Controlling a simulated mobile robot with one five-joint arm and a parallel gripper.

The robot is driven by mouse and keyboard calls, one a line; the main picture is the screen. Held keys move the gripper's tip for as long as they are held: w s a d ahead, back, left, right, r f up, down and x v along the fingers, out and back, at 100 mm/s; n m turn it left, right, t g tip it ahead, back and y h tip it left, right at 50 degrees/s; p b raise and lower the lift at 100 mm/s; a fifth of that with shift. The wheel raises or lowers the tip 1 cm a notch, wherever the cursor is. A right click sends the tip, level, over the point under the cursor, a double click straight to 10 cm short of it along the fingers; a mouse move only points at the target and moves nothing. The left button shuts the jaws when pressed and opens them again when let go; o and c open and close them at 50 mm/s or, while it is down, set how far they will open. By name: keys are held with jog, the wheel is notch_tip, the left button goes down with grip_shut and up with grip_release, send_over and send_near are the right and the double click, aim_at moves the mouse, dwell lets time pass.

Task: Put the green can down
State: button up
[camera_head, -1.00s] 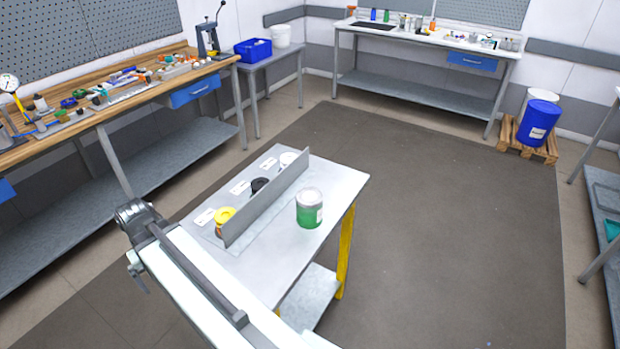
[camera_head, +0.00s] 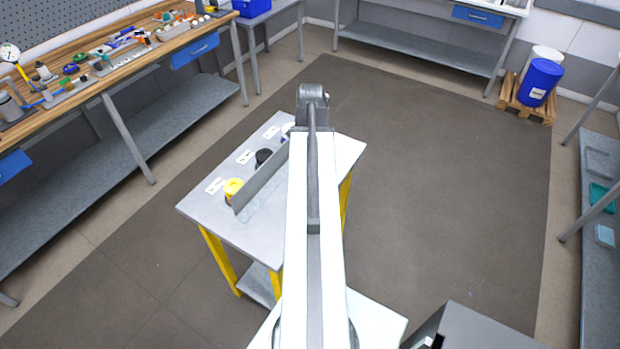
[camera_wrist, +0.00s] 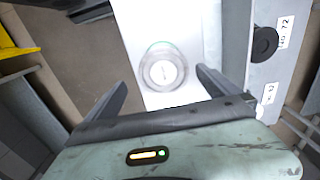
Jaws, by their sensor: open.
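The green can (camera_wrist: 168,70) shows from above in the wrist view, with a pale round lid and a thin green edge. It appears to stand upright on the light grey table (camera_head: 220,222). My gripper (camera_wrist: 161,78) is open, with one finger on each side of the can in the picture and visible gaps between. The height of the fingertips over the can is hard to tell. In the head view my arm hides the can and my gripper's fingers.
A grey upright divider (camera_head: 261,187) runs along the table. Behind it stand a yellow-topped can (camera_head: 233,187), a black-topped can (camera_head: 263,156) and a partly hidden white-topped one (camera_head: 287,129), each beside a label card. A blue drum (camera_head: 540,82) stands on a pallet at back right.

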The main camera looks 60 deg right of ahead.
jog(key=shift+f+b, duration=1.4)
jog(key=shift+b, duration=0.05)
jog(key=f+b, duration=0.5)
jog(key=shift+w+d+f, duration=0.15)
jog(key=shift+w+f, duration=0.05)
jog(key=shift+w, duration=0.1)
jog(key=shift+r, duration=0.2)
jog(key=c, duration=2)
